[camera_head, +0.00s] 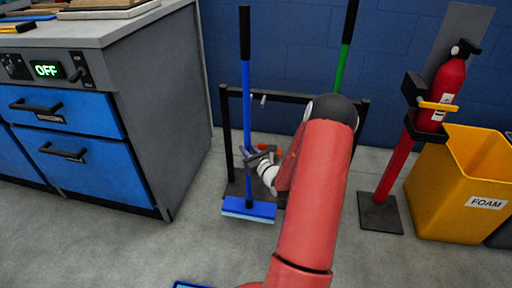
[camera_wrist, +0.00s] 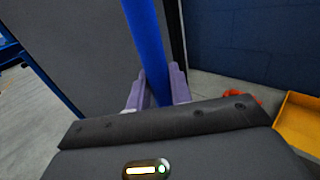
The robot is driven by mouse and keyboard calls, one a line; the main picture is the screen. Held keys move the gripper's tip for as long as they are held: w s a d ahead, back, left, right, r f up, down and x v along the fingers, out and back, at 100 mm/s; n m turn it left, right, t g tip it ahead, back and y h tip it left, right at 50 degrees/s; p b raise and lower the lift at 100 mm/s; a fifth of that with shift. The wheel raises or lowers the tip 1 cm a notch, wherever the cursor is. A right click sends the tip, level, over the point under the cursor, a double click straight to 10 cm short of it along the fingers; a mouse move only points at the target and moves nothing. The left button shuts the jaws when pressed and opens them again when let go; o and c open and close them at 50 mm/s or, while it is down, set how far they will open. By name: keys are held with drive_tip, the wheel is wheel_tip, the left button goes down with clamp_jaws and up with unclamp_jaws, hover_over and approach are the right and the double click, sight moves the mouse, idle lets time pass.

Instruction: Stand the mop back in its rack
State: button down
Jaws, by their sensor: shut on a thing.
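The mop (camera_head: 247,120) has a blue pole with a black grip and a flat blue head (camera_head: 248,210). It stands nearly upright, its head at or near the floor in front of the rack. The rack (camera_head: 229,140) is a dark frame with a crossbar, a small hook and a base plate. My gripper (camera_head: 250,155) is shut on the blue pole, low down. In the wrist view the pole (camera_wrist: 148,45) passes between the purple fingers of my gripper (camera_wrist: 158,95). My arm hides much of the rack's right half.
A grey workbench (camera_head: 165,110) with blue drawers stands left. A green pole (camera_head: 345,55) rises behind my arm at the rack's right. A fire extinguisher (camera_head: 442,90) on a stand and a yellow foam bin (camera_head: 455,195) are at right. Floor in front is mostly clear.

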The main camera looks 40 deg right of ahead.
drive_tip(key=w+d+f, duration=0.3)
drive_tip(key=w+d, duration=0.6)
drive_tip(key=d, duration=0.1)
drive_tip(key=shift+w+d+f, duration=0.2)
drive_tip(key=shift+d, duration=0.2)
drive_tip(key=shift+f+b, duration=0.2)
drive_tip(key=shift+b, duration=0.15)
drive_tip(key=c, duration=1.3)
unclamp_jaws()
drive_tip(key=shift+o, duration=0.2)
drive_tip(key=shift+r, duration=0.1)
